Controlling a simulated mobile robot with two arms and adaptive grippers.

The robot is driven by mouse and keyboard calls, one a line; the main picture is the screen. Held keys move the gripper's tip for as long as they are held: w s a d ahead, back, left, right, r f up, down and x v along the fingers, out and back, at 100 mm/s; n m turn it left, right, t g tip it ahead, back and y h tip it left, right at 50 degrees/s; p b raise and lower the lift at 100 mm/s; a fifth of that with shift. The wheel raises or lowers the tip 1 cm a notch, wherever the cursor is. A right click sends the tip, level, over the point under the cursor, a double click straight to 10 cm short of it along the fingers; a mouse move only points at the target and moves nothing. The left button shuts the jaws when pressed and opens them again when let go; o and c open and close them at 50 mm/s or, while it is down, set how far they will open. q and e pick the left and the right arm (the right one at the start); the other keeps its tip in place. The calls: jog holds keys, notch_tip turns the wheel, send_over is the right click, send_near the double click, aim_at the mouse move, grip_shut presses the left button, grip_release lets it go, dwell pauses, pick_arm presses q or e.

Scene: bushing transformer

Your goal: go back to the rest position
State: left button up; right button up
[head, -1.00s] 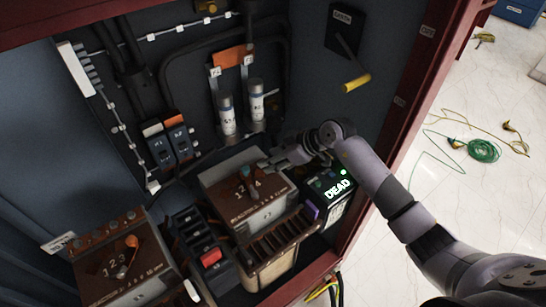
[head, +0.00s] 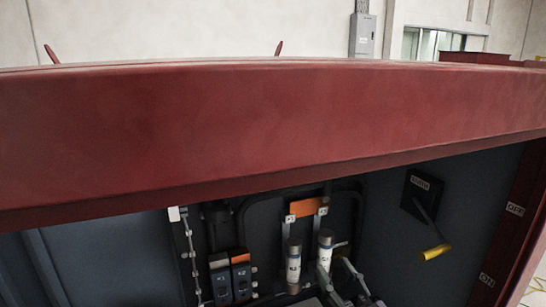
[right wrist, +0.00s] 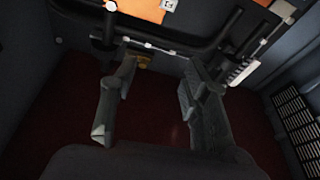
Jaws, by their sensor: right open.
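My right gripper (head: 338,274) shows at the bottom edge of the head view, inside the cabinet, just below and beside the two white cylindrical fuses. In the right wrist view its two grey fingers (right wrist: 160,75) are spread apart with nothing between them. The rest of my right arm is out of the head view. My left gripper is in neither view.
The red cabinet top edge (head: 270,110) crosses the head view. Inside are fuses (head: 294,262) under an orange bar (head: 308,207), breakers (head: 231,276), and a black switch plate with a yellow-tipped handle (head: 435,252) at right. A dark red surface (right wrist: 160,120) fills the wrist view's middle.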

jog(key=s+d+f+m+h, duration=0.2)
jog(key=d+f+m+h, duration=0.1)
jog(key=d+m+h, duration=0.45)
jog(key=s+d+f+m+g+h, duration=0.1)
jog(key=s+d+f+g+h, duration=0.15)
jog(key=s+f, duration=0.3)
jog(key=s+d+f+g+h, duration=0.2)
jog(key=s+d+f+g, duration=0.15)
jog(key=f, duration=0.25)
jog(key=s+a+f+n+g+y, duration=0.25)
jog(key=s+f+g, duration=0.25)
jog(key=s, duration=0.5)
jog(key=s+a+f+n+g+y, duration=0.15)
jog(key=s+a+f+g, duration=0.3)
jog(key=s, duration=0.45)
notch_tip(320, 180, down, 26)
jog(key=s+g+b, duration=0.1)
jog(key=g+b, duration=0.1)
jog(key=s+d+f+b, duration=0.2)
jog(key=s+d+f, duration=0.1)
jog(key=s+f, duration=1.4)
notch_tip(320, 180, down, 3)
jog(key=shift+s+r+n+g+h, duration=0.1)
jog(key=shift+s+n+g+h, duration=0.2)
jog(key=shift+n+g, duration=0.15)
jog(key=shift+d, duration=0.1)
